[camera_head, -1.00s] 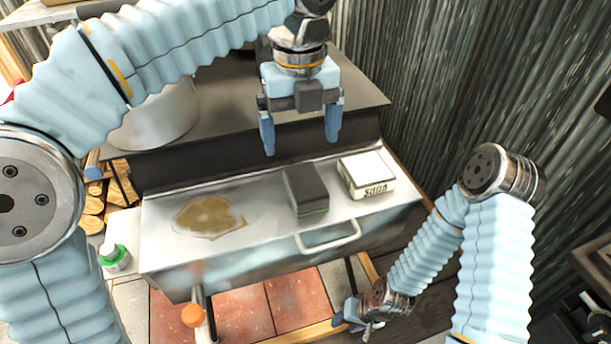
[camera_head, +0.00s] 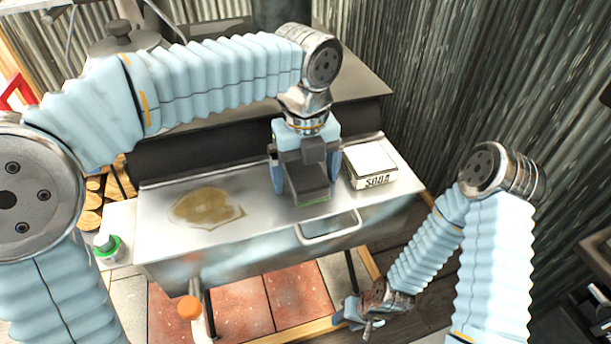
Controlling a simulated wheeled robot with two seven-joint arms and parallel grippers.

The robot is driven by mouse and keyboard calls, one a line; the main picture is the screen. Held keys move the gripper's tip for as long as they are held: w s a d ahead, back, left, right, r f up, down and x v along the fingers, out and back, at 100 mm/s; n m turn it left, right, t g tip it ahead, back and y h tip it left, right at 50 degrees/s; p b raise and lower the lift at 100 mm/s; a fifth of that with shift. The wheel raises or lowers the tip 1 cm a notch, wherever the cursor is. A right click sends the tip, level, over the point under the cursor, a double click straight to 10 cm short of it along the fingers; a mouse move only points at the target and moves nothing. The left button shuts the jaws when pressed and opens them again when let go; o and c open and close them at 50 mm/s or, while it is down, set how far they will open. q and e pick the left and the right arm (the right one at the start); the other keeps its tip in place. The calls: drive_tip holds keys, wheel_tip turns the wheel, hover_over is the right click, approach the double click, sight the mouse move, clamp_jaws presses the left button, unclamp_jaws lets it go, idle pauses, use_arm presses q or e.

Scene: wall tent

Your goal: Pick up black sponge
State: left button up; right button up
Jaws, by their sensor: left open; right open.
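The black sponge (camera_head: 309,186) is a dark block with a green underside, resting on the metal counter (camera_head: 160,245) right of its middle. My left gripper (camera_head: 305,180) is open and lowered over the sponge. One finger shows on the sponge's left side and the other on its right side. The gripper body hides the sponge's upper back part, and I cannot tell whether the fingers touch it. My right gripper (camera_head: 358,316) is low in front of the counter, away from the sponge; its fingers are small and partly hidden.
A white box marked SODA (camera_head: 371,166) stands close to the right of the sponge and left gripper. A brown stain (camera_head: 207,207) lies on the counter's left part. A handle (camera_head: 329,228) sticks out at the front. A green-and-white bottle (camera_head: 107,247) stands at the left.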

use_arm(q)
drive_tip(key=c, duration=1)
drive_tip(key=shift+r, duration=0.15)
